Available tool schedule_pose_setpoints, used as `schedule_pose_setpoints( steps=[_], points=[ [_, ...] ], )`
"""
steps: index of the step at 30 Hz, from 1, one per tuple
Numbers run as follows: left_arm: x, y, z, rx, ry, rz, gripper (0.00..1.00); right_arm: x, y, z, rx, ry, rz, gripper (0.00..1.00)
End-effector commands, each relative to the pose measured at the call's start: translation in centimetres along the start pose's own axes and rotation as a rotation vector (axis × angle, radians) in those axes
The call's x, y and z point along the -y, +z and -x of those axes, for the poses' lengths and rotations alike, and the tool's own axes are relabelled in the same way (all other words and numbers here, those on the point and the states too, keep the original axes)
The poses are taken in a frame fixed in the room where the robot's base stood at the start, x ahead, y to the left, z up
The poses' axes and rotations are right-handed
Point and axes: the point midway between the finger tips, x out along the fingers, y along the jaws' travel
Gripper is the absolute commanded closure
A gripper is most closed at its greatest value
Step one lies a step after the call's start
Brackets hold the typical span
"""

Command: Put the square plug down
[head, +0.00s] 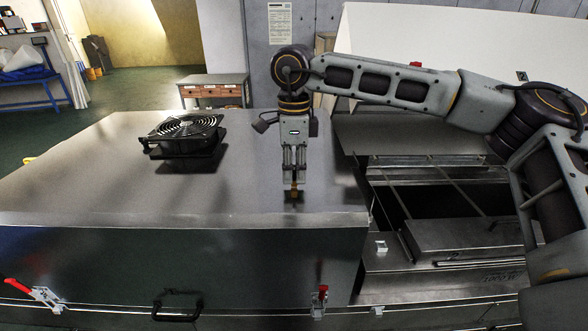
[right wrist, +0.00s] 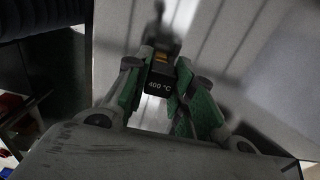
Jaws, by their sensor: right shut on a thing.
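The square plug (right wrist: 159,82) shows in the right wrist view as a small dark block with "460 °C" on it and an orange-brown part behind. My right gripper (right wrist: 158,95) is shut on it, with a green-padded finger on each side. In the head view my right gripper (head: 294,180) points straight down over the flat metal top (head: 240,195), near its front right part. The plug (head: 294,190) shows there as a small brownish piece below the fingertips, at or just above the surface; I cannot tell if it touches. My left gripper is not in view.
A black fan (head: 185,135) sits on the metal top to the left. The open dryer bay with dark gaps (head: 400,200) lies to the right. Red-handled latches (head: 320,300) are on the front edge. The metal top around the gripper is clear.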

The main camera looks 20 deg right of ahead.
Motion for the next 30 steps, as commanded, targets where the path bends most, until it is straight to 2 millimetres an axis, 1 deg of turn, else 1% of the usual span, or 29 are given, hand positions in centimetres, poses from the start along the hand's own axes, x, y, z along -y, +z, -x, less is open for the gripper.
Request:
schedule_pose_setpoints(
  steps=[3, 17, 18, 22, 30],
  points=[
    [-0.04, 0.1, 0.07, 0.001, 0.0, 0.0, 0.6, 0.01, 0.01, -0.35, 0.001, -0.001, 0.0, 1.0],
    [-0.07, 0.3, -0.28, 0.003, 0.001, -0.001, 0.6, 0.02, 0.01, -0.74, 0.001, -0.001, 0.0, 1.0],
    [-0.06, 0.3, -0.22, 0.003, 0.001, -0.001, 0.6, 0.02, 0.0, -0.69, 0.0, -0.001, 0.0, 0.71],
    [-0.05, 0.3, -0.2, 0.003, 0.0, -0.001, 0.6, 0.01, 0.01, -0.66, 0.001, -0.001, 0.0, 0.54],
    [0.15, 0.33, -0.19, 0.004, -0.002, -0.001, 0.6, 0.01, 0.01, -0.64, 0.001, -0.001, 0.0, 0.54]
  ],
)
